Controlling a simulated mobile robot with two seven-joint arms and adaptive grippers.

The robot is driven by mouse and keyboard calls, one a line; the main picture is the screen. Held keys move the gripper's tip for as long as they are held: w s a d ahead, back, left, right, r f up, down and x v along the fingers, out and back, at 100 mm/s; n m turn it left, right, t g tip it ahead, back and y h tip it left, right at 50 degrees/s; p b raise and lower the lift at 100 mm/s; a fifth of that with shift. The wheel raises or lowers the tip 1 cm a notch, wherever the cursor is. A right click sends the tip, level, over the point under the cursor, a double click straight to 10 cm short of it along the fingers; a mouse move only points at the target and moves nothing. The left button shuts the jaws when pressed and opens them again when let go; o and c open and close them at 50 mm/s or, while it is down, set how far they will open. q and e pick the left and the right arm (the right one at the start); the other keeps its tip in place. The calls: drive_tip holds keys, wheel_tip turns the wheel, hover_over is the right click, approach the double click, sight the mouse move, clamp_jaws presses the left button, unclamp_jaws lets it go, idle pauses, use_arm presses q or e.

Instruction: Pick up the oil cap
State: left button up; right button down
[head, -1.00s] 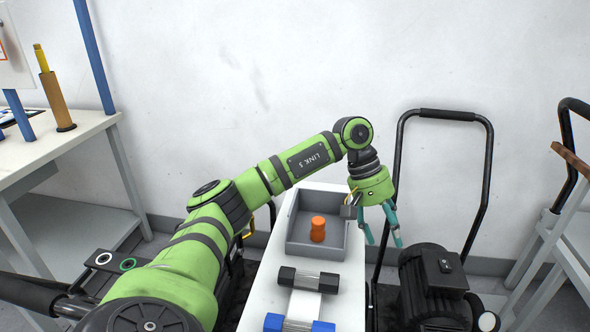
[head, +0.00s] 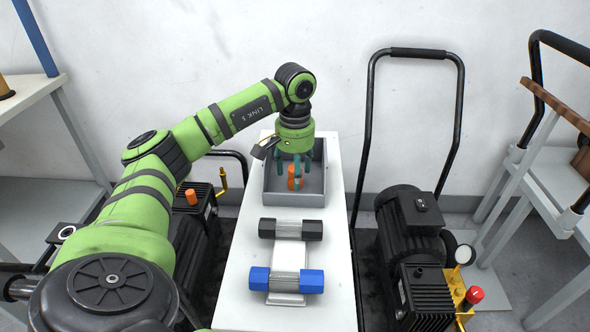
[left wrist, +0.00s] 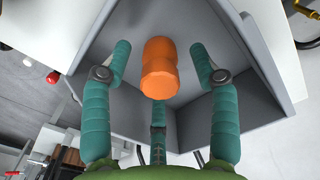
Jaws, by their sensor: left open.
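The orange oil cap (head: 297,182) stands in the grey tray (head: 272,199) on the white table. It has a narrower waist, seen in the left wrist view (left wrist: 160,72). My left gripper (head: 294,174) hangs over the tray with its teal fingers pointing down around the cap. In the left wrist view the spread fingers (left wrist: 158,66) sit left, right and below the cap, with gaps at both sides. The gripper is open and empty. In the head view the fingers partly cover the cap. My right gripper is not in view.
Grey tray walls stand close around the fingers. A black-ended part (head: 290,230) and a blue-ended part (head: 287,281) lie nearer on the white table (head: 335,265). A black pump (head: 415,225) stands right. Another orange cap (head: 192,197) sits on the left machine.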

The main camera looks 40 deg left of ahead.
use_arm(q)
drive_tip(key=c, duration=1)
drive_tip(key=shift+c, duration=0.3)
wheel_tip(320, 180, up, 10)
drive_tip(key=shift+r+p, duration=0.1)
drive_tip(key=shift+p, duration=0.8)
